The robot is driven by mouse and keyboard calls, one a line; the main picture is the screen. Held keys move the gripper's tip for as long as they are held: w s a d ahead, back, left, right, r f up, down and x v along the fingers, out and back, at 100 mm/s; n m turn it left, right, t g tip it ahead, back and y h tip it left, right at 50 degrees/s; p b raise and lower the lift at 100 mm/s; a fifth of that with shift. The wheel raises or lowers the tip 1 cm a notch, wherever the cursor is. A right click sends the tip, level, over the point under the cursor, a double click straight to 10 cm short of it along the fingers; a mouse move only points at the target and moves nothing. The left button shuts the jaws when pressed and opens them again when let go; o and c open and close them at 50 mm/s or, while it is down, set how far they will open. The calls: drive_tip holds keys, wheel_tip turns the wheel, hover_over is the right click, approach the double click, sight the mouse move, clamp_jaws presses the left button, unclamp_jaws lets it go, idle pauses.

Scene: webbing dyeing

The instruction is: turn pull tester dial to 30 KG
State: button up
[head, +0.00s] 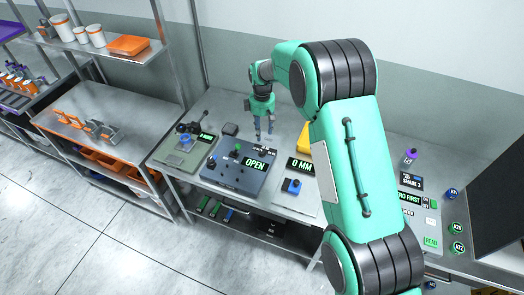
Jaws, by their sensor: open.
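My gripper (264,135) hangs fingers-down above the back of the steel table, open and empty, behind the dark blue device. The dark blue device (226,175) has a lit display reading OPEN (256,164) and small knobs. To its left, a grey-green device (177,157) has a blue knob (184,141) and a small lit display (206,137) too small to read surely. I cannot tell which device is the pull tester, and no 30 KG mark is legible. My gripper is apart from both devices.
A 0 MM display (300,166) and a blue block with a dark knob (292,187) stand right of the dark blue device. A yellow object (305,141) is partly behind my arm.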

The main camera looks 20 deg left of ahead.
sight(262, 151)
wheel_tip(262, 151, down, 14)
drive_tip(key=shift+r, duration=0.15)
idle(0.6)
clamp_jaws()
drive_tip(key=shift+m, duration=0.4)
drive_tip(key=m+b, duration=0.2)
drive_tip(key=m, duration=0.2)
drive_tip(key=shift+m+b, duration=0.65)
drive_tip(key=shift+m, duration=1.35)
